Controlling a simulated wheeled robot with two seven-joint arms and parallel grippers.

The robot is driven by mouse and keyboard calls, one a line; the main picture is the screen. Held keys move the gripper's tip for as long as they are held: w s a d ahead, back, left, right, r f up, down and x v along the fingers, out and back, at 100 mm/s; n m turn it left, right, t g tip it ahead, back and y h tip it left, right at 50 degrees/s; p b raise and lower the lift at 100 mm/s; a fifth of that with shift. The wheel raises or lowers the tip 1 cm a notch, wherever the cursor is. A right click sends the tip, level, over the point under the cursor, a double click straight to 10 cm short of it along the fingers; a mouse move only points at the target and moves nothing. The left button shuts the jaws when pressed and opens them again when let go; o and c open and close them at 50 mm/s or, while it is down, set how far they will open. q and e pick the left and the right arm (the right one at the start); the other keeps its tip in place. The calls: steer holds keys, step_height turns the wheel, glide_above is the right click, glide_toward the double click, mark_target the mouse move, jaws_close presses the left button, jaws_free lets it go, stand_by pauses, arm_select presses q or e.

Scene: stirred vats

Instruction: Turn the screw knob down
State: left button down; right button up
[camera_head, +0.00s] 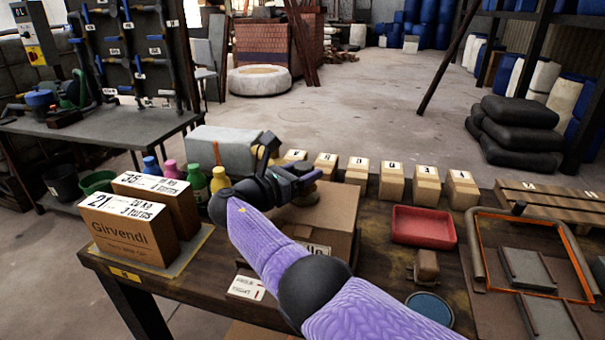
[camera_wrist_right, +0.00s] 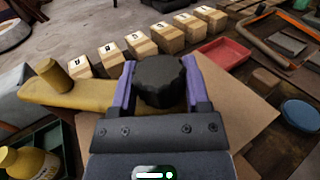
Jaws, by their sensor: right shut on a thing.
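The black screw knob (camera_wrist_right: 160,82), ridged and round, sits between the two purple fingers of my right gripper (camera_wrist_right: 160,88) in the right wrist view. The fingers are shut on its sides. A mustard-yellow bar (camera_wrist_right: 78,98) with a short upright post runs from the left toward the knob, above the brown cardboard box. In the head view my right gripper (camera_head: 300,182) is over the open-looking cardboard box (camera_head: 335,215), behind my purple arm. The knob cannot be made out clearly there, and what lies beneath it is hidden. My left gripper is not in view.
Two labelled cartons (camera_head: 130,232) and several coloured bottles (camera_head: 197,180) stand left of my arm. A grey block (camera_head: 222,148) and a row of small boxes (camera_head: 391,181) are behind. A red tray (camera_head: 423,226) and an orange-edged frame (camera_head: 530,250) lie right.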

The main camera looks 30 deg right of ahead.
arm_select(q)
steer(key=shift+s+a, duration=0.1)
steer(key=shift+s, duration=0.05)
arm_select(e)
steer(key=o, duration=1.1)
steer(key=shift+c, duration=0.2)
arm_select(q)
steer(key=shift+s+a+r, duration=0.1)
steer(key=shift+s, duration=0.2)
arm_select(e)
steer(key=shift+o, duration=1.1)
steer(key=shift+a, duration=0.3)
arm_select(q)
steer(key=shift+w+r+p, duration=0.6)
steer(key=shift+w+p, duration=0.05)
steer(key=shift+p, duration=0.1)
arm_select(e)
steer(key=s+a, duration=0.1)
steer(key=a, duration=0.8)
steer(key=shift+s, duration=0.35)
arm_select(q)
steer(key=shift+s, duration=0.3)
arm_select(e)
steer(key=shift+a, duration=0.1)
